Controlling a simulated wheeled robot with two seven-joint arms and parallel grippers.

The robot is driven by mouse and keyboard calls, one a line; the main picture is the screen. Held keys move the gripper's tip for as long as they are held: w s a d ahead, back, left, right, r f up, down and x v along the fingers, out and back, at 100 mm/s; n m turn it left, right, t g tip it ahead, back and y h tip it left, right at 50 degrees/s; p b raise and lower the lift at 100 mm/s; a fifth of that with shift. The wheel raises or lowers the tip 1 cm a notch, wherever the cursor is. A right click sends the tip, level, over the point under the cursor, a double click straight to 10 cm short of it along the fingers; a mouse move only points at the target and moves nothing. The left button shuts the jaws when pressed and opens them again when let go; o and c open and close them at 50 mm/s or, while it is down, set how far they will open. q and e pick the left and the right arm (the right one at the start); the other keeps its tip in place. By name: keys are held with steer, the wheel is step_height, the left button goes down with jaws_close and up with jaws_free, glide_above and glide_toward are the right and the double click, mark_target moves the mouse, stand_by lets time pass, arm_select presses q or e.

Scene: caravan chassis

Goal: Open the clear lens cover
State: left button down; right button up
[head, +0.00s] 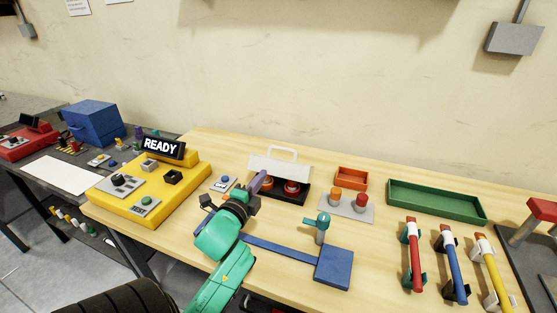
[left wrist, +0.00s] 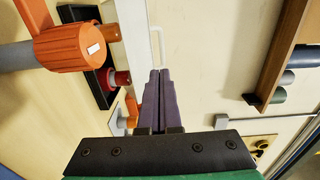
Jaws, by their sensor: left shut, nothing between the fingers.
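The clear lens cover (head: 281,167) is a pale panel with a white loop handle (head: 283,151). It appears raised at the back edge of a black base (head: 283,195) that bears an orange lens and a red lens (head: 292,187). The handle also shows in the left wrist view (left wrist: 157,45), beyond my fingertips. My left gripper (head: 262,180) is shut and empty, its purple fingers pressed together at the left end of the base. Whether a fingertip touches the cover, I cannot tell. My right gripper is not in view.
A yellow console (head: 150,195) with a READY display stands left. A grey plate (head: 346,208) with orange and red knobs, an orange tray (head: 351,178) and a green tray (head: 437,201) lie right. A teal-topped post (head: 322,228) and blue block (head: 334,268) stand in front.

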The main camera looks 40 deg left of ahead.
mark_target(277, 164)
arm_select(q)
steer(key=p+x, duration=0.1)
steer(key=x, duration=0.5)
steer(key=p+x, duration=0.1)
steer(key=x, duration=0.4)
steer(key=shift+w+a+r+p, duration=0.1)
steer(key=shift+w+r+p, duration=0.15)
steer(key=shift+w+p, duration=0.15)
steer(key=shift+w+a+f, duration=0.15)
steer(key=shift+w, duration=0.35)
